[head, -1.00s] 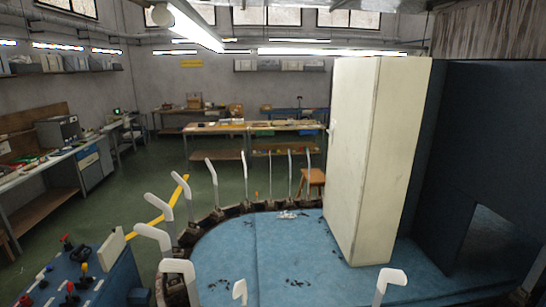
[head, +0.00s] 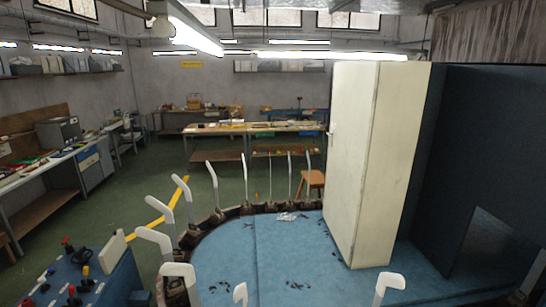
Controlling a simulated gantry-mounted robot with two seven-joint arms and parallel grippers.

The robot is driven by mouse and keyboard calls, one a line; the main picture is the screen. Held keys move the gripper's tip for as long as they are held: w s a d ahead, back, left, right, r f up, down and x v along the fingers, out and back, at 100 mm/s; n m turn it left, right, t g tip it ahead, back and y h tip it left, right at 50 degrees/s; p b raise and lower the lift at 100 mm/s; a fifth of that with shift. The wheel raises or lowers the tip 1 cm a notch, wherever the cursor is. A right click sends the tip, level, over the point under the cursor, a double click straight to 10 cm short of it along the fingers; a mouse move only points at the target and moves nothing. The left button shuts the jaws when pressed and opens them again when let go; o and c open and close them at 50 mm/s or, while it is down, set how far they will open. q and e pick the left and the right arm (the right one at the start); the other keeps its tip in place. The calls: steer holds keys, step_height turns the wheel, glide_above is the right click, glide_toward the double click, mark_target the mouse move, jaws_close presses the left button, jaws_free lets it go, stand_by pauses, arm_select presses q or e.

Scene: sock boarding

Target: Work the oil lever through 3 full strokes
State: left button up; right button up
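A blue control console (head: 112,283) stands at the lower left, partly cut off by the picture edge. It carries several small levers or knobs, among them a red one (head: 67,241) and a yellow one (head: 86,271). I cannot tell whether one of them is the oil lever; nothing else in view is clearly that lever. Neither of my grippers is in view, so their place and state do not show.
A round blue machine table (head: 235,262) fills the lower middle. Several upright white foot-shaped boards (head: 212,178) stand around its rim. A tall cream cabinet (head: 352,160) rises at the right, beside a dark blue housing (head: 480,150). Workbenches (head: 60,170) line the left wall.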

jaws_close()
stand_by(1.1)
